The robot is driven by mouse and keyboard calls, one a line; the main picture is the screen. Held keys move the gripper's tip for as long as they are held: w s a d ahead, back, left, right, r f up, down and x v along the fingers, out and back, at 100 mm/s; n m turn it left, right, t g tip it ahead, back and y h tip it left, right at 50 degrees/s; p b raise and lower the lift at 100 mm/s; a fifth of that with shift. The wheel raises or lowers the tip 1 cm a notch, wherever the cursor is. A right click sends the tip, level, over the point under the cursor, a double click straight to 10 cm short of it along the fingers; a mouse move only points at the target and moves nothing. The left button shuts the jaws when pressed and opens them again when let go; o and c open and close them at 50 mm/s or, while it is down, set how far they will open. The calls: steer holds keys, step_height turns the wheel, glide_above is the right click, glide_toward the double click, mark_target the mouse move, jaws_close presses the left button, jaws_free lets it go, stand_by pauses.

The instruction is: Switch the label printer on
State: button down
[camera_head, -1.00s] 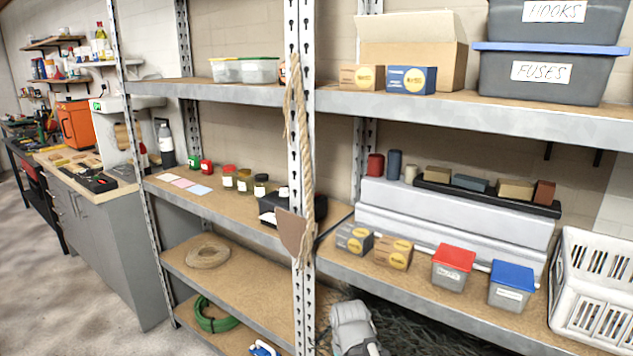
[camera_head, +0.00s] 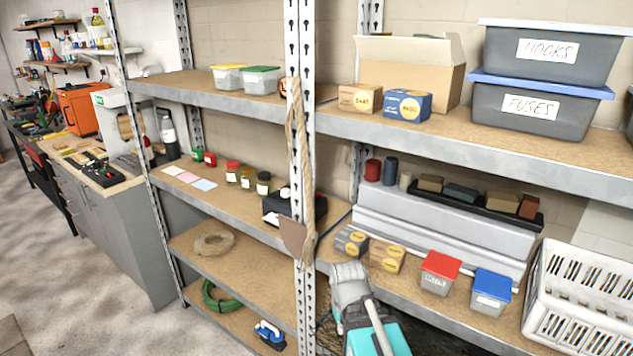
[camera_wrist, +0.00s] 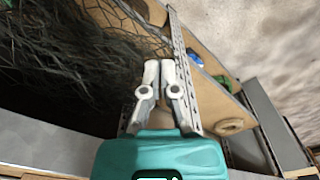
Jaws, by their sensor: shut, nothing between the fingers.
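A dark box-shaped device (camera_head: 276,205) with a white patch stands on the middle shelf, behind the front post and hanging rope. It looks like the label printer, but it is partly hidden and its switch cannot be made out. My gripper (camera_wrist: 160,68) shows in the wrist view with its two pale fingers together and nothing between them. It points past a perforated metal post. In the head view my grey and teal arm parts stand at the bottom centre, in front of the right shelves and below the device; the fingertips cannot be made out there.
The perforated post (camera_head: 305,190) carries a frayed rope (camera_head: 299,150) and brown tag (camera_head: 293,237). Jars (camera_head: 247,178) and paper cards (camera_head: 188,177) lie left of the device. Red-lidded (camera_head: 439,272) and blue-lidded (camera_head: 491,292) tubs and a white crate (camera_head: 580,300) are right. Floor at left is clear.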

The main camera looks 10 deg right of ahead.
steer(key=w+r+n+y+p, duration=0.1)
steer(key=w+r+p, duration=0.3)
steer(key=r+p, duration=0.5)
steer(key=w+r+p, duration=0.4)
steer(key=r+p, duration=0.5)
steer(key=r, duration=0.1)
steer(key=w+d+r+n+t+y+p, duration=0.1)
steer(key=w+d+r+n+y, duration=0.1)
steer(key=w, duration=0.8)
steer(key=w+d+r+n+t+y+p, duration=0.1)
steer(key=w+d+r+n+t+y, duration=0.1)
steer(key=w, duration=0.9)
steer(key=w+d+r+n+t+y, duration=0.2)
steer(key=w+r+n, duration=0.1)
steer(key=w, duration=0.7)
steer(key=shift+w+d+r+p, duration=0.25)
steer(key=shift+r+p, duration=0.15)
steer(key=shift+r, duration=0.35)
steer(key=shift+a+f, duration=0.1)
steer(key=shift+f, duration=0.05)
steer(key=b, duration=0.8)
glide_above(317, 196)
step_height(317, 196, down, 7)
steer(key=shift+f, duration=0.2)
steer(key=shift+s+a+f+b, duration=0.1)
steer(key=shift+s+f+b, duration=0.1)
steer(key=shift+f+b, duration=1.4)
